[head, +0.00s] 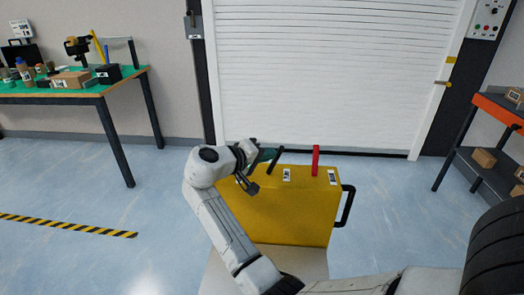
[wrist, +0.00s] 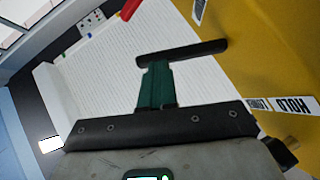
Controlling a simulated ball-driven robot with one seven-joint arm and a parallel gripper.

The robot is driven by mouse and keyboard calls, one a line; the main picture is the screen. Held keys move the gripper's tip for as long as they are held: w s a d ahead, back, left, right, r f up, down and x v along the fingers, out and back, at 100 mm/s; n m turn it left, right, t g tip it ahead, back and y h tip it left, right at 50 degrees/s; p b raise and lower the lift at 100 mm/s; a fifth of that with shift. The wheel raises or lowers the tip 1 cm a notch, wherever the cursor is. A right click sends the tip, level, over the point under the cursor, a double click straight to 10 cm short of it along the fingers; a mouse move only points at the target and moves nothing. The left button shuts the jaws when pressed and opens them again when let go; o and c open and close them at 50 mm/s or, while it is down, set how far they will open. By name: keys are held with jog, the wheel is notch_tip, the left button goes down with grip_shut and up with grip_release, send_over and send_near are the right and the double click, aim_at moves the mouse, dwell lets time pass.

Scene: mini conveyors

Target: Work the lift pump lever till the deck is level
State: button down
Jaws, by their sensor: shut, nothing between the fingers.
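A yellow unit (head: 290,215) stands on the floor in front of me, with white labels on its top; its yellow side fills the right of the wrist view (wrist: 285,60). A red bar (head: 316,161) rises upright from its top; its red end shows at the upper edge of the wrist view (wrist: 131,9). A black bar (head: 273,163) lies across the tips of my gripper (head: 265,155); it also crosses the wrist view (wrist: 182,52). My gripper's green fingers are shut and hold nothing. I cannot tell whether they touch the black bar. No deck is clearly identifiable.
A black loop handle (head: 348,206) sticks out from the unit's right side. A white roller shutter (head: 340,75) is behind. A green-topped workbench (head: 95,88) stands left, a dark shelf (head: 487,165) right.

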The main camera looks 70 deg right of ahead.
jog(key=v, duration=1)
jog(key=shift+w+a, duration=0.2)
jog(key=shift+a, duration=0.15)
dwell(0.7)
jog(key=s+a+f+n+t+y+p, duration=0.25)
jog(key=s+a+f, duration=0.2)
jog(key=f, duration=0.25)
jog(key=s+a+f+n+t+y+p, duration=0.25)
jog(key=s+a+f+y+p, duration=0.2)
jog(key=f, duration=0.35)
jog(key=s+a+f+n+t+y+p, duration=0.1)
jog(key=s+a+f+n+y+p, duration=0.1)
jog(key=s+a+y, duration=0.4)
jog(key=s+a+p, duration=0.1)
jog(key=s+a, duration=0.4)
jog(key=a, duration=0.2)
jog(key=shift+s+a+n+t, duration=0.3)
jog(key=shift+s+n+t, duration=0.1)
